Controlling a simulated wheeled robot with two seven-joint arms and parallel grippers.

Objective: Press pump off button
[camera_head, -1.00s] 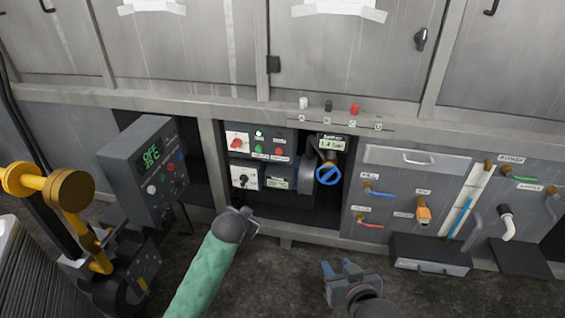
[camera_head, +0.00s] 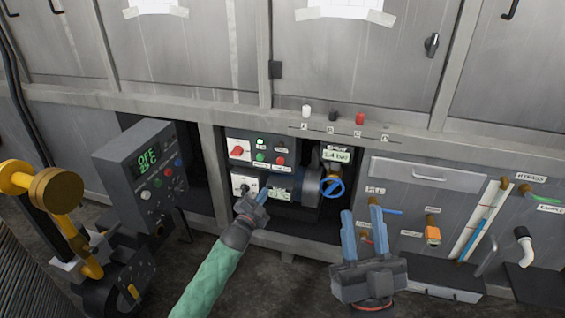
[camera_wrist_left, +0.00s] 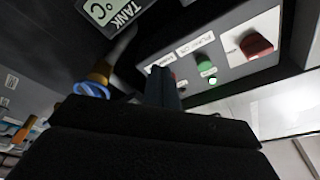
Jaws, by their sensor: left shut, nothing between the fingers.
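The pump panel (camera_head: 250,146) is the upper unit in the open bay. It carries a red rotary knob (camera_head: 238,151), a green button (camera_head: 261,157) and a red button (camera_head: 281,160). My left gripper (camera_head: 262,195) is shut and empty, in front of the lower unit and below the buttons. In the left wrist view its dark finger (camera_wrist_left: 161,88) stands close to the panel, beside the green button (camera_wrist_left: 204,65), and partly covers a small red part there. I cannot tell whether it touches. My right gripper (camera_head: 362,229) is open and empty, right of the bay.
A control box (camera_head: 143,168) with a green display stands left of the bay. A blue valve wheel (camera_head: 332,187) is at the bay's right. Pipes and taps, such as the orange one (camera_head: 432,236), line the right wall.

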